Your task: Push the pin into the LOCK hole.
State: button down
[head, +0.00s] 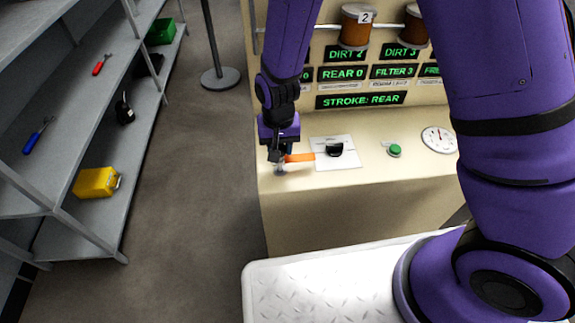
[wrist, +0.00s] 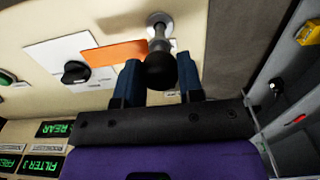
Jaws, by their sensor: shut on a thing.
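My gripper (head: 279,152) points down at the left end of the cream console top. In the wrist view its two blue fingers (wrist: 159,75) are shut on the pin's black knob (wrist: 160,68). The pin's grey metal shank (wrist: 158,43) runs from the knob toward a pale round collar (wrist: 159,20) on the console. I cannot tell how deep the shank sits there. An orange strip (head: 300,157) lies beside the pin, reaching toward a white plate; it also shows in the wrist view (wrist: 115,53). No LOCK lettering is readable.
A white plate (head: 322,164) with a black knob (head: 335,149) is right of the pin. Further right are a green button (head: 395,150) and a round dial (head: 438,139). Lit green signs (head: 360,101) stand behind. A grey shelf (head: 135,160) is left, across open floor.

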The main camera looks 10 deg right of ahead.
jog(key=shift+r, duration=1.95)
